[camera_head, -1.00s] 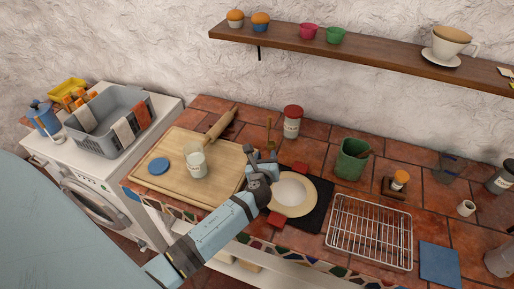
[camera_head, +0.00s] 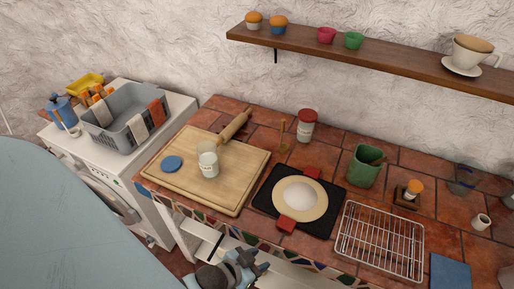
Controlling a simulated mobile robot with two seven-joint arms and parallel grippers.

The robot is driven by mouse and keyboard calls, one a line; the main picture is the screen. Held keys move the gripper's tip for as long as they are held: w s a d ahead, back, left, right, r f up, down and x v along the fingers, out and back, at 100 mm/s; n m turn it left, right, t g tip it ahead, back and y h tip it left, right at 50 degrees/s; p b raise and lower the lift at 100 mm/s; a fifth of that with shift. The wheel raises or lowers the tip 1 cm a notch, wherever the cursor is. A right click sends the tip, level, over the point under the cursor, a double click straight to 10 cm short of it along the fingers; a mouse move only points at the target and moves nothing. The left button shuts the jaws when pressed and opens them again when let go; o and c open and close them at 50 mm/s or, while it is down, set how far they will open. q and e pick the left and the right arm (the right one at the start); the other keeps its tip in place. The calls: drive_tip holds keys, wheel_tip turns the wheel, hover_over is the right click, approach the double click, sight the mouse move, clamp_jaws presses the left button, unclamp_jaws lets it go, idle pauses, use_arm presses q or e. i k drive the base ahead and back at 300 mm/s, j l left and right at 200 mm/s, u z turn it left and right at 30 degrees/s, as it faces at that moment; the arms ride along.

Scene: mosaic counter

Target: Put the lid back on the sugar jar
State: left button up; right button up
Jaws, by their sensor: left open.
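An open glass jar (camera_head: 208,160) with white contents and a small label stands upright on the wooden board (camera_head: 230,190). I take it as the sugar jar, though the label is too small to read. A round blue lid (camera_head: 172,163) lies flat on the board, left of the jar and apart from it. My left gripper (camera_head: 256,262) is open and empty at the bottom of the view, in front of the counter edge, well away from the jar and lid. My right gripper is not in view.
A rolling pin (camera_head: 235,126) lies at the board's back edge. A red-lidded jar (camera_head: 307,127) stands behind. Right of the board are a dark mat (camera_head: 264,199) with a plate (camera_head: 318,204), a green pot (camera_head: 363,168) and a wire rack (camera_head: 382,246). The board's front is clear.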

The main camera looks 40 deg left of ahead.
sight(207, 151)
drive_tip(key=u, duration=1.6)
